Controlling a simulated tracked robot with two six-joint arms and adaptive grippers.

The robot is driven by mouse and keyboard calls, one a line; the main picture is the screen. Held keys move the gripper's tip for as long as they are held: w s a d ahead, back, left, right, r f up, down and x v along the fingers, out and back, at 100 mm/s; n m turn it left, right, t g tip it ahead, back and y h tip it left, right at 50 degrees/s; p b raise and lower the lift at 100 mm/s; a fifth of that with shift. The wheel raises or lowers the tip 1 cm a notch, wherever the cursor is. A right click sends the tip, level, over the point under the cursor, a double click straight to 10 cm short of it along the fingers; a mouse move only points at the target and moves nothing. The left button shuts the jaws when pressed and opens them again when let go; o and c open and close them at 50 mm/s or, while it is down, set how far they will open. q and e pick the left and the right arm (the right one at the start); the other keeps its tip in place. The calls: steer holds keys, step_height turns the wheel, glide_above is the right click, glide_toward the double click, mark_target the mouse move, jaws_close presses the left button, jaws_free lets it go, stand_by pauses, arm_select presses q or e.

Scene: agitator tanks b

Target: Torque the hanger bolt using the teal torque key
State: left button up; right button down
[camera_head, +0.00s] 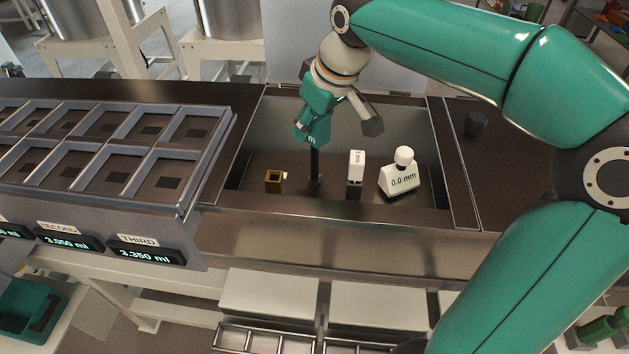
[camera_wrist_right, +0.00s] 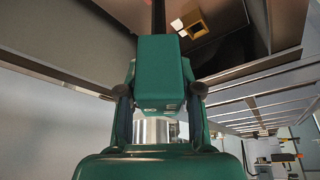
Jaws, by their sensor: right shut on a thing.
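My right gripper (camera_head: 312,122) is shut on the teal torque key (camera_head: 317,137) above the recessed bay. The key points down, its black shaft (camera_head: 315,165) ending at a small dark piece on the bay floor. I cannot tell whether that piece is the hanger bolt, or whether the shaft is seated on it or just above it. In the right wrist view, the key's teal block (camera_wrist_right: 160,72) sits between the two dark fingers (camera_wrist_right: 158,108), its black shaft running out of the top of the picture. My left gripper is not in view.
A brass square socket (camera_head: 273,180) stands left of the shaft. A white-topped block (camera_head: 356,170) and a white knobbed gauge reading 0.0 mm (camera_head: 402,182) stand to its right. The bay's walls (camera_head: 400,119) surround them. A grey compartment tray (camera_head: 100,150) lies left.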

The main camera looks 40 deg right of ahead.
steer(key=shift+d+m+h, duration=0.1)
steer(key=shift+m+h, duration=0.5)
steer(key=shift+m, duration=0.9)
steer(key=m+h, duration=0.1)
steer(key=m, duration=0.1)
steer(key=shift+m, duration=0.3)
steer(key=shift+d+g, duration=0.1)
steer(key=shift+g, duration=0.2)
steer(key=shift+m, duration=0.3)
